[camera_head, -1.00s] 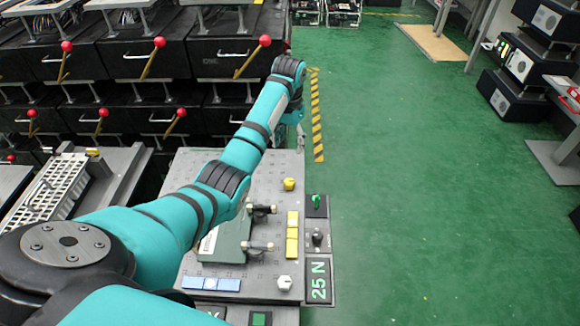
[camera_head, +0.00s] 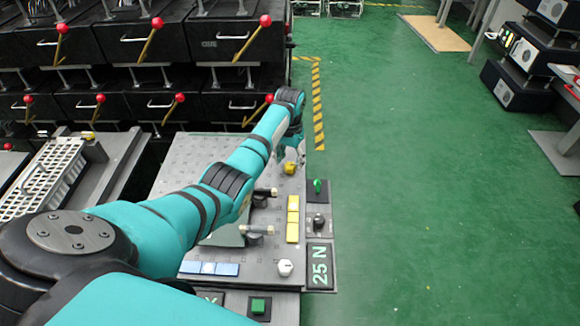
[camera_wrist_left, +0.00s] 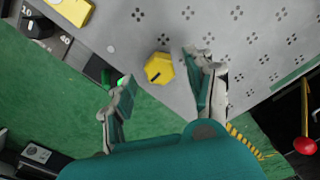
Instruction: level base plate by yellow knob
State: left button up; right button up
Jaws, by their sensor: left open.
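The yellow knob (camera_head: 290,168) stands near the right edge of the grey perforated base plate (camera_head: 190,152). In the left wrist view the knob (camera_wrist_left: 158,68) has a faceted rim and a dark slot line across its face. The base plate (camera_wrist_left: 245,65) fills the upper right there. My left gripper (camera_head: 292,152) is just above and beyond the knob in the head view. In the left wrist view its two fingers are spread wide and empty, with the knob showing in the gap between them, apart from both. My left arm covers part of the plate. My right gripper is not seen.
Racks with red-ball levers (camera_head: 265,20) stand behind. Green floor (camera_head: 420,200) on the right is open.

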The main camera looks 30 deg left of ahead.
pick_arm(q)
jog(key=shift+f, duration=1.05)
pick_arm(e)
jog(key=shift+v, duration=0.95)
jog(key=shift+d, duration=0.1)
